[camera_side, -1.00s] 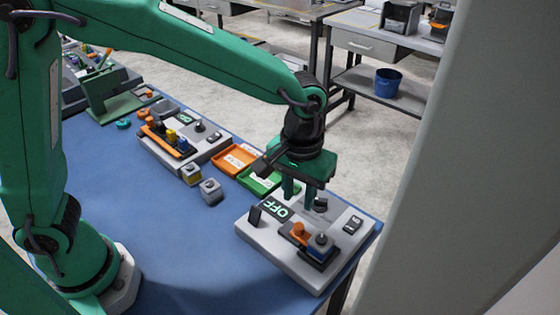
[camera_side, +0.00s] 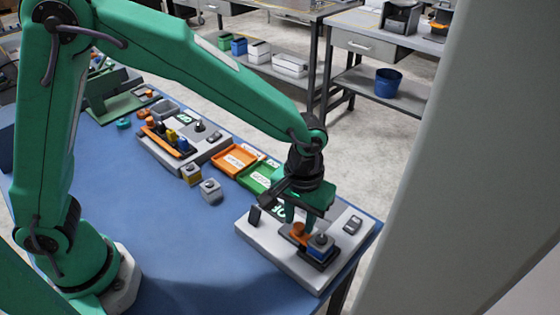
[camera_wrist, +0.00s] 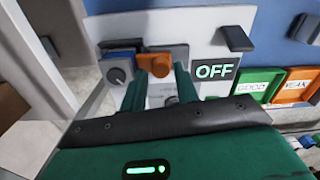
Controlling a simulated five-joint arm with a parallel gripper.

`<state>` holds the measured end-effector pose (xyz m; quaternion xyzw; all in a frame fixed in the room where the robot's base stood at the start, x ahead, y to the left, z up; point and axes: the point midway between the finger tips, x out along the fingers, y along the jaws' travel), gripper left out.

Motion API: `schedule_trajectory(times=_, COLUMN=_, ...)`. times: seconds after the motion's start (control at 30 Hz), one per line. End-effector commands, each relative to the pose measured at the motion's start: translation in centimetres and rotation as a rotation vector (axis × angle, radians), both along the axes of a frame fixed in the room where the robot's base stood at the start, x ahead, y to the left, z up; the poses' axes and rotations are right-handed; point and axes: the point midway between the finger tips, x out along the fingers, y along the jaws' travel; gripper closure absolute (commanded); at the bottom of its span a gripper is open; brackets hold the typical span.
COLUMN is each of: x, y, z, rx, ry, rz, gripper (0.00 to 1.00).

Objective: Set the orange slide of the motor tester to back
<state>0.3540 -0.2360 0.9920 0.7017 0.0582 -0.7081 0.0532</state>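The motor tester (camera_side: 268,246) is a pale grey panel at the right front of the blue table. Its orange slide (camera_side: 298,231) sits beside a blue block with a grey knob (camera_side: 320,245). In the wrist view the orange slide (camera_wrist: 157,65) lies at the fingertips, with the blue block (camera_wrist: 117,72) to its left. My gripper (camera_side: 304,217) is low over the tester, right behind the slide. In the wrist view my gripper (camera_wrist: 161,72) is open, its two green fingers apart on either side of the slide. Finger contact with it is unclear. The OFF display (camera_wrist: 215,70) is lit.
A black upright tab (camera_side: 254,215) and a rocker switch (camera_side: 353,224) stand on the panel. An orange tray (camera_side: 234,159) and a green tray (camera_side: 247,182) lie behind. Two loose blocks, one grey (camera_side: 211,191), stand left. A second tester (camera_side: 208,155) is farther back.

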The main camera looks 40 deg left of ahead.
Motion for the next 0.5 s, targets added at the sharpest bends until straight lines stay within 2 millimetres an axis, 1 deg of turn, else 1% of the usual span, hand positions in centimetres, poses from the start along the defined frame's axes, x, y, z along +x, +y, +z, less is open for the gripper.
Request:
schedule_trajectory(times=0.03, x=0.0, y=0.0, z=-0.6, rx=0.002, ry=0.002, rz=0.0, gripper=0.7)
schedule_trajectory(times=0.1, x=0.0, y=0.1, z=-1.1, rx=0.001, ry=0.002, rz=0.0, gripper=0.7)
schedule_trajectory(times=0.2, x=0.0, y=0.1, z=-1.5, rx=0.001, ry=0.001, rz=0.0, gripper=0.7)
schedule_trajectory(times=0.5, x=0.0, y=0.1, z=-1.7, rx=0.0, ry=0.0, rz=0.0, gripper=0.7)
